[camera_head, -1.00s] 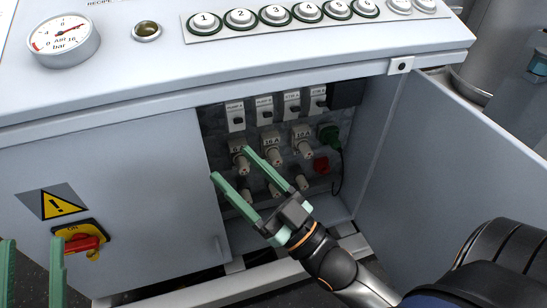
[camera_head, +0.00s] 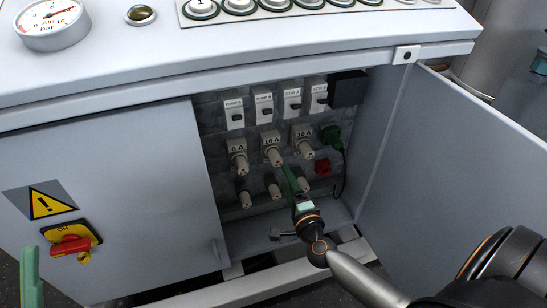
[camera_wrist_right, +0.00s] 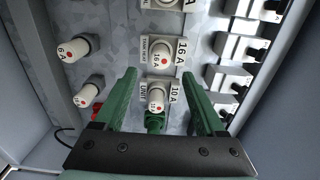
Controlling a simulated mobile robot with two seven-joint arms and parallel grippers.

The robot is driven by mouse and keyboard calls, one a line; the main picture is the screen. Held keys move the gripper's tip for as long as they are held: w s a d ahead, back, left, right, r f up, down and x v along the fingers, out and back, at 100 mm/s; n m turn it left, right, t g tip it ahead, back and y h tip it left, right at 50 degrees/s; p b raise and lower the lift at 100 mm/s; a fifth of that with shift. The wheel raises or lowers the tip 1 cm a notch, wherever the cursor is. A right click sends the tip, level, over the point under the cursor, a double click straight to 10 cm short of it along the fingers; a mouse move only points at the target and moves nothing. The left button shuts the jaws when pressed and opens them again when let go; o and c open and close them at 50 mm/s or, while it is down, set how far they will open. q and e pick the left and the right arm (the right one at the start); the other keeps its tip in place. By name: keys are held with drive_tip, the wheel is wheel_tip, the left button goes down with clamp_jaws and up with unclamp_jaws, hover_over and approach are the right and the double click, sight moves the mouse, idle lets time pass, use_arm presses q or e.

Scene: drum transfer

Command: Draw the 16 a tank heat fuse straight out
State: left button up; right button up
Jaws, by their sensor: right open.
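The 16 A fuse (camera_head: 272,156) sits in its holder in the middle of the upper fuse row inside the open cabinet. In the right wrist view the fuse (camera_wrist_right: 158,58), labelled TANK HEAT and 16 A, shows a round face with a red dot, just beyond the fingertips. My right gripper (camera_head: 288,172) is just below and right of it, seen edge-on. In the right wrist view the gripper (camera_wrist_right: 158,74) is open and empty, with the 10 A fuse (camera_wrist_right: 156,98) in sight between its fingers. Part of my left gripper (camera_head: 30,277) shows at the lower left.
The 6 A fuse (camera_head: 238,158) and the 10 A fuse (camera_head: 304,146) flank the 16 A one. Several switches (camera_head: 263,106) are above, more fuses below. A green plug (camera_head: 332,137) and red part (camera_head: 322,167) are at right. The cabinet door (camera_head: 450,170) stands open.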

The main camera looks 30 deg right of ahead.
sight(278, 163)
drive_tip(key=shift+w, duration=0.15)
drive_tip(key=shift+b+x, duration=0.6)
drive_tip(key=shift+x, duration=3.8)
drive_tip(key=shift+a, duration=0.1)
drive_tip(key=shift+c, duration=0.2)
clamp_jaws()
drive_tip(key=shift+r, duration=0.1)
drive_tip(key=shift+p+v, duration=0.95)
drive_tip(key=shift+v, duration=2.1)
